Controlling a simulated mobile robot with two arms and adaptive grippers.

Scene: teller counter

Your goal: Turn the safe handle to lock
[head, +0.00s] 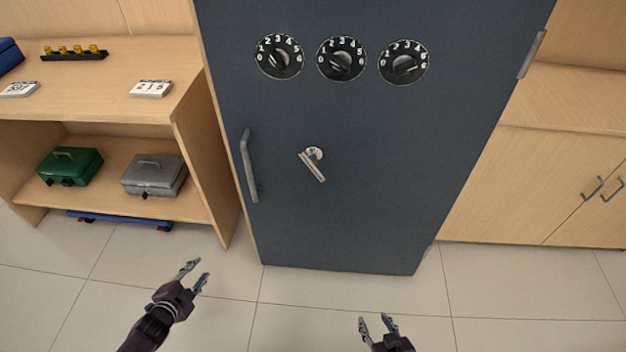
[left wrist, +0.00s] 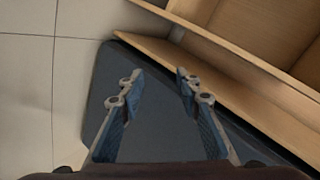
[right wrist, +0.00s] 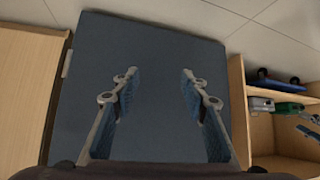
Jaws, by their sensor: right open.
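The safe is a dark blue-grey upright box with its door (head: 370,200) facing me and shut as far as I can see. The safe handle (head: 313,164) is a small metal lever on a round hub, tilted down to the right. A long vertical pull bar (head: 249,166) is at the door's left edge. My left gripper (head: 198,273) is open and empty, low in front of the safe's left side. My right gripper (head: 377,322) is open and empty, below the safe's front in the head view. In both wrist views the fingers are apart with nothing between them.
Three numbered dials (head: 341,59) sit high on the door. A wooden shelf (head: 120,112) at left holds a green cash box (head: 69,166), a grey cash box (head: 153,175) and number cards (head: 151,88). A wooden cabinet (head: 545,180) stands at right. The tiled floor (head: 290,315) in front is clear.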

